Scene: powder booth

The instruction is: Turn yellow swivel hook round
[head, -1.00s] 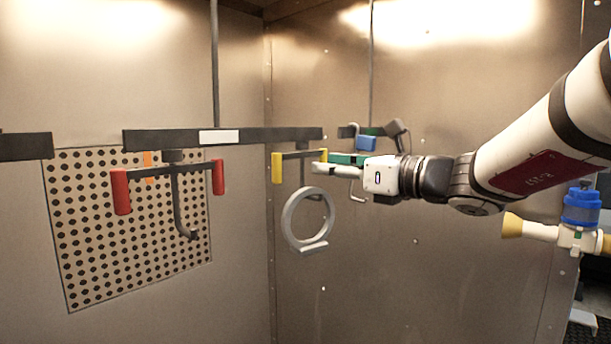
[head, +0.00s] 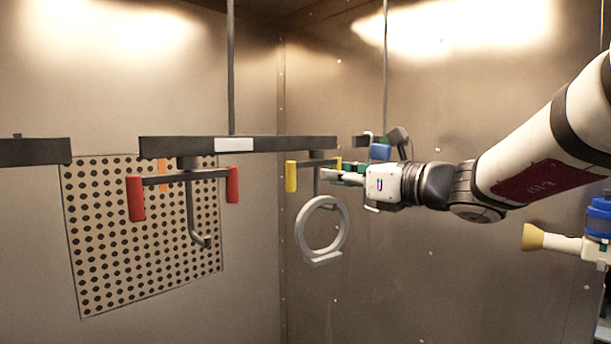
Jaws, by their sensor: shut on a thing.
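The yellow swivel hook hangs under the right end of the dark overhead bar (head: 272,143). Its left yellow handle (head: 291,176) is in plain view, and its right yellow handle (head: 338,163) shows just above my fingertips. A grey ring (head: 303,228) with a flat foot hangs below the hook. My gripper (head: 337,174) comes in from the right and is shut at the right handle.
A red-handled hook (head: 190,178) hangs empty to the left, before a perforated panel (head: 110,240). A blue block (head: 381,152) and a dark bracket sit behind my gripper. A yellow-tipped white fitting (head: 535,237) is at the right. The space below the ring is clear.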

